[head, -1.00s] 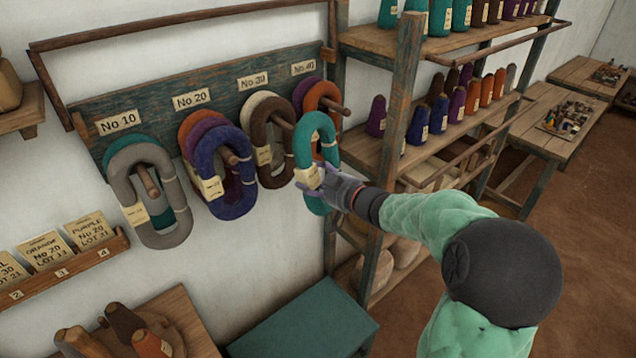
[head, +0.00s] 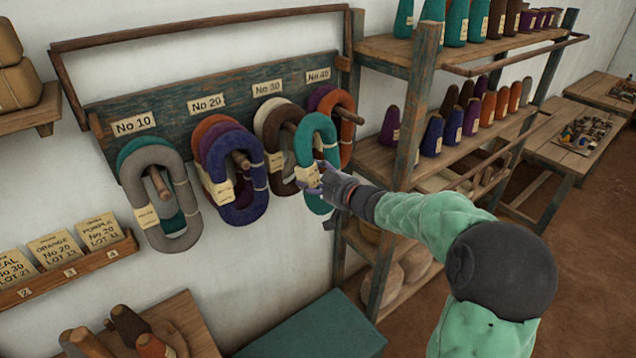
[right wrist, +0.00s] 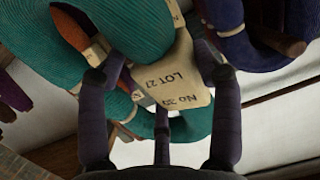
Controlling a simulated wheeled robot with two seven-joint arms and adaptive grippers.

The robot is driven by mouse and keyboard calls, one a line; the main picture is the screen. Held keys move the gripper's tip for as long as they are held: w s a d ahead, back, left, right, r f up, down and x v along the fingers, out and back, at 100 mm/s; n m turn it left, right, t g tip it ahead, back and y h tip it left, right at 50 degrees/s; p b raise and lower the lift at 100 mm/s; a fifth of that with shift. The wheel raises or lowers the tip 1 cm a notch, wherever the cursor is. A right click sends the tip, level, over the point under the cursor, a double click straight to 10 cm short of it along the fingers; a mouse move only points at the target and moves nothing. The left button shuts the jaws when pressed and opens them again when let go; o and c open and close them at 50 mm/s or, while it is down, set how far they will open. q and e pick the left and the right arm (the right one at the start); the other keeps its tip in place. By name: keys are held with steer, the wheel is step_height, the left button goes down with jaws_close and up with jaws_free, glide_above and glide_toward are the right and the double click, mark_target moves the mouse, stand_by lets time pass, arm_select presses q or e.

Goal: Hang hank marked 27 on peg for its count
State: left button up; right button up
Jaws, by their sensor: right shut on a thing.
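A teal hank (head: 329,135) hangs from my right gripper (head: 316,184), which is shut on its lower left side at the paper tag. In the right wrist view the tag (right wrist: 180,80) reads LOT 27, with a count that looks like No 30. The hank is upright in front of the brown hank (head: 278,165) on the No 30 peg (head: 290,127). The peg's tip meets the teal hank's left edge in the head view; I cannot tell whether it is inside the loop. My left gripper is not in view.
The peg board (head: 170,108) also holds hanks under No 10 (head: 140,160), No 20 (head: 212,170) and No 40 (head: 345,110). A shelf post (head: 412,130) with cones stands close on the right. A teal chest (head: 310,325) is below.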

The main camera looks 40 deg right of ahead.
steer(key=f+b+x, duration=0.1)
steer(key=b+x, duration=0.1)
steer(key=x, duration=0.6)
steer(key=shift+b, duration=0.3)
stand_by(0.8)
steer(key=shift+f, duration=0.5)
steer(key=o, duration=1.3)
steer(key=shift+s+d, duration=0.1)
steer(key=shift+o, duration=0.9)
steer(key=shift+d+r, duration=0.1)
steer(key=shift+r, duration=0.25)
